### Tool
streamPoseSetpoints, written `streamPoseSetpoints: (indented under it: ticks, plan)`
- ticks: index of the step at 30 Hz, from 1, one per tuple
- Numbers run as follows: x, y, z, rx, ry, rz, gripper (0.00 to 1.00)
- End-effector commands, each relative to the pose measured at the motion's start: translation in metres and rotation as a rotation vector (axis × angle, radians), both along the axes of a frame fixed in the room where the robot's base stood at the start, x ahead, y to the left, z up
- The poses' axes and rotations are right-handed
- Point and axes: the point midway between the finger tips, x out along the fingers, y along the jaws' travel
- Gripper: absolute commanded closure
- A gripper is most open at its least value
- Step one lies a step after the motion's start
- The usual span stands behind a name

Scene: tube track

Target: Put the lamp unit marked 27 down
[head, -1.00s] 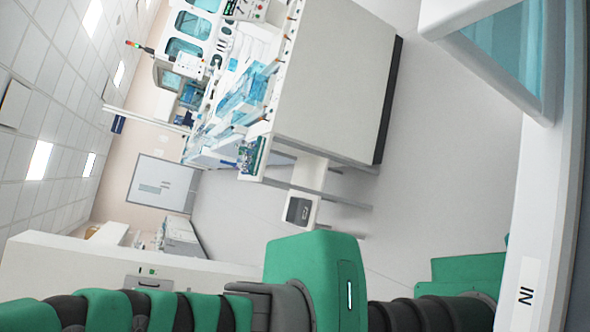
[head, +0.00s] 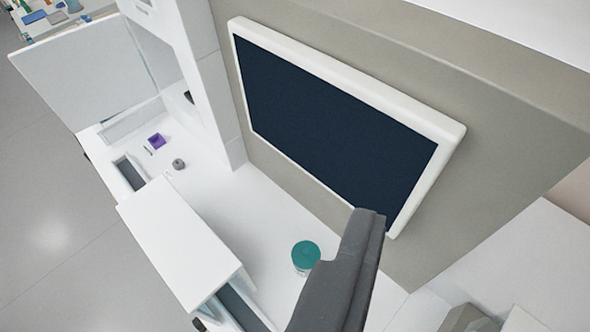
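One dark grey finger-like part of my gripper (head: 345,270) rises from the bottom edge in the head view. A second finger is not clearly visible, so I cannot tell how far the gripper is open or whether it holds anything. A short round unit with a teal top and pale side (head: 306,255) shows just left of the finger, over the white worktop (head: 265,225). The finger partly overlaps its right side. I cannot read a number 27 on anything, so I cannot tell whether this is the lamp unit.
A large dark screen in a white frame (head: 330,115) is on the grey wall behind the worktop. A raised white box (head: 180,240) stands at the left. Grey floor (head: 50,190) is clear.

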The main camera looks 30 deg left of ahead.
Motion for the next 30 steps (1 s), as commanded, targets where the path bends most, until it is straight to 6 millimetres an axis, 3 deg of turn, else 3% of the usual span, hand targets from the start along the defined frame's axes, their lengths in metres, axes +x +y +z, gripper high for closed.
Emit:
streamPoseSetpoints:
  ticks: [3, 9, 20, 30]
  plan:
    - [-0.024, 0.002, 0.035, 0.069, -0.094, -0.045, 0.37]
    - [-0.044, 0.003, 0.06, 0.136, -0.164, -0.077, 0.37]
    - [-0.045, 0.003, 0.059, 0.143, -0.169, -0.08, 0.37]
    - [-0.045, 0.003, 0.025, 0.142, -0.169, -0.078, 0.37]
